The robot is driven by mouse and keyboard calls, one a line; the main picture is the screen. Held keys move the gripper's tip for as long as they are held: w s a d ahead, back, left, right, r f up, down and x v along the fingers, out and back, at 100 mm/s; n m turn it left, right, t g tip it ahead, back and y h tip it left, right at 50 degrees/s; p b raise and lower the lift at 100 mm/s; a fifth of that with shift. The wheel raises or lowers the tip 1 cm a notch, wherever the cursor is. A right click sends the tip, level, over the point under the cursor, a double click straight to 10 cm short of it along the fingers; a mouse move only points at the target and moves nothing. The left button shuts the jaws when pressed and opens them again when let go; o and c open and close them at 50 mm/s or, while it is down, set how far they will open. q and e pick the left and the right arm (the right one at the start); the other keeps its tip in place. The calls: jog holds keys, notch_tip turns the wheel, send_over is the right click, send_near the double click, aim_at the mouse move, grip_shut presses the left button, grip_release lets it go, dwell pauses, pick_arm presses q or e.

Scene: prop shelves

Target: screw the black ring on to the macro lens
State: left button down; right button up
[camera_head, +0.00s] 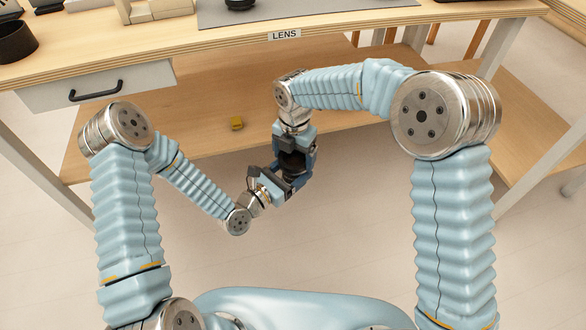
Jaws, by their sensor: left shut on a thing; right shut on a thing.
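A dark, round thing that looks like the macro lens (293,161) is between the fingers of my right gripper (294,158), below the front edge of the table. The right gripper points down and is shut on it. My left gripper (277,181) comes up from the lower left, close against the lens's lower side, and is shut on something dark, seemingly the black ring. The fingers mostly hide the ring. I cannot tell whether ring and lens touch or are threaded together.
The wooden table (215,54) has a LENS label (285,35), a grey mat (330,12) with a dark round item (240,4), and a black cup (16,42). A drawer (100,84) hangs at left. A yellow block (237,124) lies on the lower shelf (190,140).

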jog(key=m, duration=3.2)
jog(key=shift+f, duration=0.1)
jog(key=m, duration=0.3)
jog(key=shift+m, duration=0.3)
jog(key=o, duration=0.9)
notch_tip(320, 180, up, 12)
